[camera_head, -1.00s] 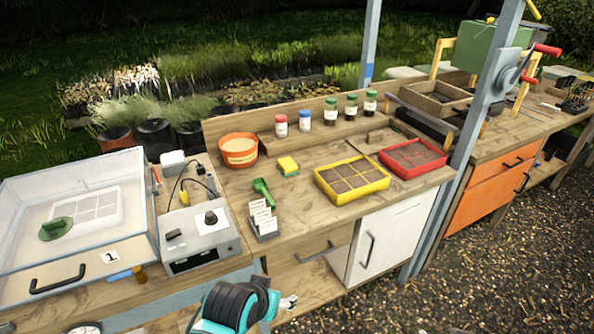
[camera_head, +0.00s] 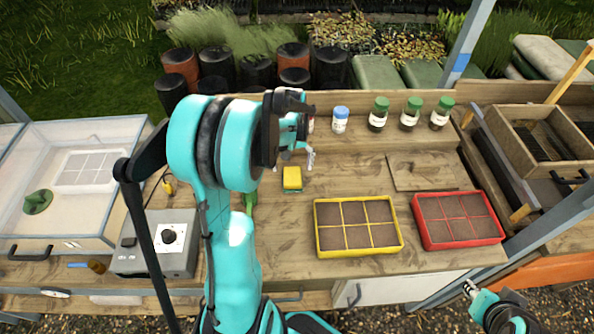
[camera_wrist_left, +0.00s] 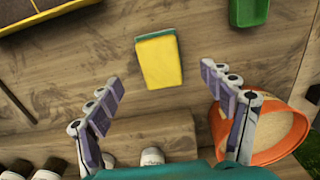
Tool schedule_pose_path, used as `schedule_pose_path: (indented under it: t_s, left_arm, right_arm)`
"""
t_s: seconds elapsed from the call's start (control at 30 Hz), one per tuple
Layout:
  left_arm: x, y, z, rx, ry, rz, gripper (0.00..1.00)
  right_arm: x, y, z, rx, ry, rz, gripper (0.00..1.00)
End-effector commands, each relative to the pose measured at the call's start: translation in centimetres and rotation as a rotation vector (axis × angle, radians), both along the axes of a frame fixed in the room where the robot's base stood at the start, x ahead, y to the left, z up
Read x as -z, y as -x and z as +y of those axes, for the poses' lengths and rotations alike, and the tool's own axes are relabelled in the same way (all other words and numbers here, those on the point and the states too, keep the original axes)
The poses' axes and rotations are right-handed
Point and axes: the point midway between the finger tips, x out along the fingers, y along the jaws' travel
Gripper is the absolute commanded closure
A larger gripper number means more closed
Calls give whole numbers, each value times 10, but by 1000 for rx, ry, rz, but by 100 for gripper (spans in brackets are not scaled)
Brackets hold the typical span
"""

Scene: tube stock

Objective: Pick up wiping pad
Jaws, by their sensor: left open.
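The wiping pad (camera_head: 292,178) is a small yellow block with a green layer. It lies on the wooden bench, left of the yellow-framed tray. It also shows in the left wrist view (camera_wrist_left: 159,60), at the upper middle. My left gripper (camera_head: 295,163) is over the bench just behind the pad in the head view. In the left wrist view its two fingers (camera_wrist_left: 168,100) are spread wide and empty, with the pad ahead of the fingertips and between their lines. My right gripper (camera_head: 470,290) shows at the lower right, in front of the bench, too small to tell its opening.
A yellow tray (camera_head: 388,248) and a red tray (camera_head: 424,237) sit right of the pad. Several jars, one a blue-capped jar (camera_head: 340,121), stand along the back. An orange pot (camera_wrist_left: 285,143) is close to one left finger. Bare wood surrounds the pad.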

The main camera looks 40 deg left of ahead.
Motion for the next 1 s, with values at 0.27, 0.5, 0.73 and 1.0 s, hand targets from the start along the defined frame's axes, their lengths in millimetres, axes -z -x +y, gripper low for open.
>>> schedule_pose_path:
  t_s: [0.27,0.5,0.73,1.0]
  left_arm:
    - [30,-3,1,0,0,0,19]
    - [66,-9,4,1,-1,-1,19]
    - [73,-9,4,1,0,-1,19]
    - [72,-9,4,1,0,-1,72]
  right_arm:
    - [13,0,0,0,0,0,68]
    - [29,0,0,0,0,0,68]
    - [29,0,0,0,0,0,68]
    - [29,0,0,0,0,0,68]
